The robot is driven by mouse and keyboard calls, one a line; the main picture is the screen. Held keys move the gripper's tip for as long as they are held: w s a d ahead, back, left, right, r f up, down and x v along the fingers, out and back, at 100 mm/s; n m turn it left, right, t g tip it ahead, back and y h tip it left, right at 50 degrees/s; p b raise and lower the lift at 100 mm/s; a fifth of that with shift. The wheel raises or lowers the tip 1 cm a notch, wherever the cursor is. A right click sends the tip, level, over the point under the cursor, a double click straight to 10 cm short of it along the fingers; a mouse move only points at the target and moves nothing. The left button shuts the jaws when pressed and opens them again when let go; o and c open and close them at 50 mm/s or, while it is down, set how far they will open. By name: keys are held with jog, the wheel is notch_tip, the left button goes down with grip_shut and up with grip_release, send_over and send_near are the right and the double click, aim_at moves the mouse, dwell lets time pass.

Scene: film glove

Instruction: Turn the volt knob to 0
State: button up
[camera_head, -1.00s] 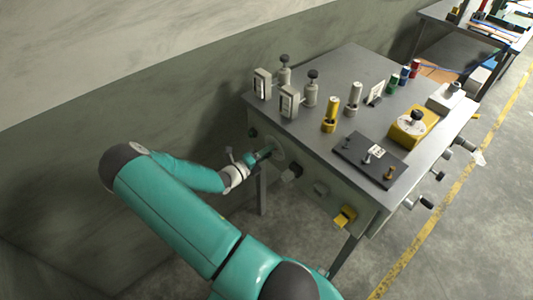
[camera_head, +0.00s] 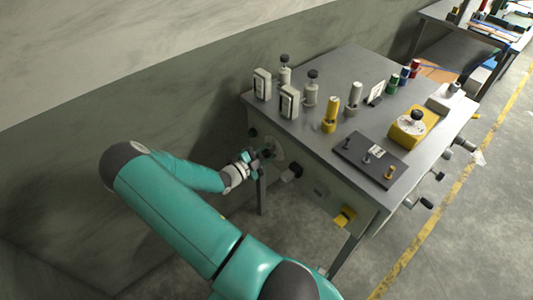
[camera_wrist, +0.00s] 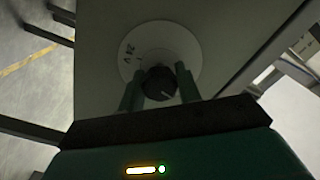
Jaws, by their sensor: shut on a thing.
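The volt knob (camera_wrist: 158,83) is dark and round, at the centre of a pale round dial plate (camera_wrist: 180,40) in the wrist view. A light line on the knob points to the lower right. In the head view, my gripper (camera_head: 252,157) is at the left front face of the grey bench, at the dial plate (camera_head: 277,148); the knob is mostly hidden there.
The bench (camera_head: 325,75) carries posts, a yellow box (camera_head: 406,128) and a black plate (camera_head: 370,160) on top. A black knob (camera_head: 293,171) and a yellow part (camera_head: 344,217) stick out of its front face. A wall (camera_head: 120,110) stands behind my arm.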

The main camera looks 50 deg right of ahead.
jog(key=shift+a+n, duration=0.1)
jog(key=shift+n, duration=1.1)
jog(key=o, duration=1)
jog(key=shift+c, duration=0.2)
